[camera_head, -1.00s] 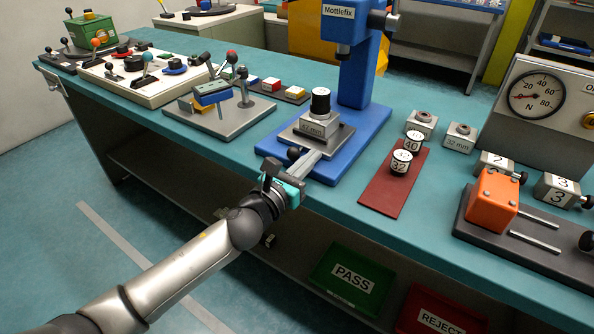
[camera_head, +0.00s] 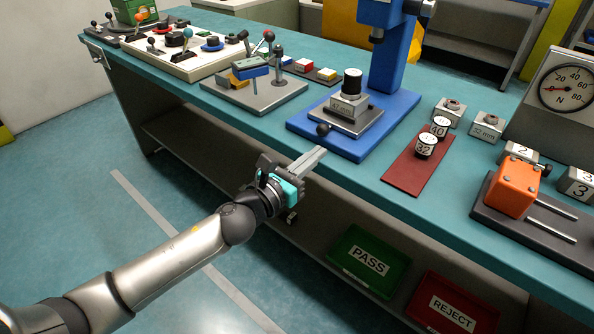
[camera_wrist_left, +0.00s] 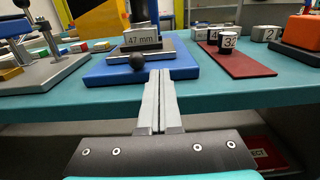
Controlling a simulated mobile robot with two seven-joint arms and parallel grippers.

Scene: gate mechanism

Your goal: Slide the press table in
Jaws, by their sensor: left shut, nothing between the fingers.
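The blue press (camera_head: 392,88) stands on the bench with a blue base. My left gripper (camera_head: 313,158) is shut and empty, in front of the bench edge. Its fingertips (camera_wrist_left: 159,75) point toward the press, just short of the knob and slightly right of it in the wrist view. My right gripper is not in view.
A red mat (camera_head: 405,174) with marked cylinders lies right of the press. A grey lever fixture (camera_head: 262,94) stands to the left. An orange block fixture (camera_head: 511,187) is at the right. PASS (camera_head: 368,261) and REJECT (camera_head: 452,305) bins sit below the bench.

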